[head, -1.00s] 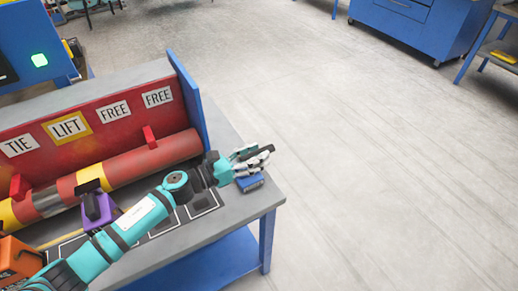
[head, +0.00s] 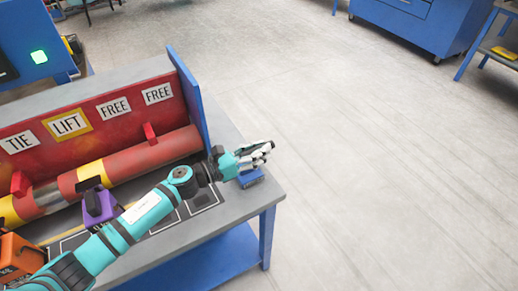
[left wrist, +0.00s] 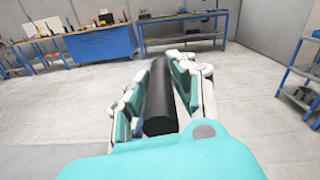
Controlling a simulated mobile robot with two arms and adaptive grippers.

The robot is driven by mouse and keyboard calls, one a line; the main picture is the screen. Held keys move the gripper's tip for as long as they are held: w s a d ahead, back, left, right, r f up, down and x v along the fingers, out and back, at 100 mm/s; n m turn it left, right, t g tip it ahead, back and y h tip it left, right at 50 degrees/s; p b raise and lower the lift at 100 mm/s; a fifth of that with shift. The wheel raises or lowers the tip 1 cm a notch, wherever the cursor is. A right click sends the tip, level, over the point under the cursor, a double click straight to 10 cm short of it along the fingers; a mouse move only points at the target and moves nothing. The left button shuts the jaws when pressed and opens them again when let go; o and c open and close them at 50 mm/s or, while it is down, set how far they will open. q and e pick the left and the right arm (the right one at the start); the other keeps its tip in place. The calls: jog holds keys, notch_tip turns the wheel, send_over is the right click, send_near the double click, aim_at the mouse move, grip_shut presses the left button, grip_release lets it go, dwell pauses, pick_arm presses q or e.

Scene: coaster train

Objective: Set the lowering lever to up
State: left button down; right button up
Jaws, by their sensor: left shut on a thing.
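My left gripper (head: 262,151) reaches over the right end of the bench, just above a small blue block (head: 250,178) near the bench corner. In the left wrist view its two fingers (left wrist: 160,100) are shut on a black cylindrical bar (left wrist: 158,98), which looks like the lever's handle. The bar points away from the wrist, between the fingers. In the head view the fingers mostly hide the bar, and how it joins the blue block cannot be made out. My right gripper is not in view.
The grey bench (head: 232,205) carries a red panel with TIE, LIFT and FREE labels (head: 114,106), a red and yellow cylinder (head: 150,155) and a purple block (head: 99,207). Open floor lies to the right.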

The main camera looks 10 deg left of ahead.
pick_arm(q)
jog(key=shift+w+a, duration=0.1)
jog(key=w+a+r+n+b, duration=0.1)
jog(key=w+a+n+b, duration=0.2)
jog(key=w+a+n, duration=0.2)
jog(key=shift+w+n+b, duration=0.3)
jog(key=shift+w+b, duration=0.05)
jog(key=shift+w, duration=0.5)
jog(key=shift+r, duration=0.1)
jog(key=c, duration=1.1)
grip_release()
